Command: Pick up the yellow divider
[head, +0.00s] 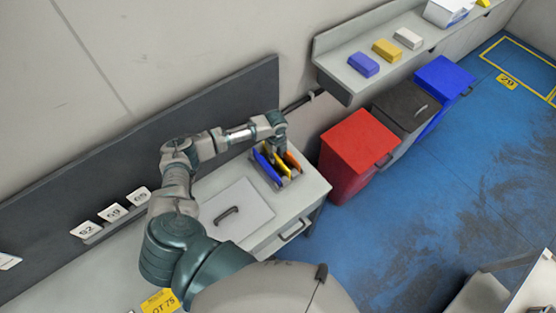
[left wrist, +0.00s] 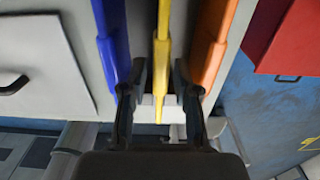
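The yellow divider (left wrist: 161,60) stands between a blue divider (left wrist: 113,45) and an orange divider (left wrist: 212,45) in the left wrist view. In the head view the yellow divider (head: 283,172) sits in a small holder on the counter, with the blue divider (head: 265,167) to its left and the orange divider (head: 293,161) to its right. My left gripper (left wrist: 160,78) is open, with one finger on each side of the yellow divider and a gap visible on both sides. In the head view my left gripper (head: 280,148) is over the holder, its fingertips largely hidden. My right gripper is not in view.
The counter (head: 315,185) has a pale panel with a dark handle (head: 227,212) left of the holder. Red (head: 358,140), black (head: 405,102) and blue (head: 443,75) bins stand to the right. A shelf (head: 345,88) above holds coloured blocks. Blue floor is open at right.

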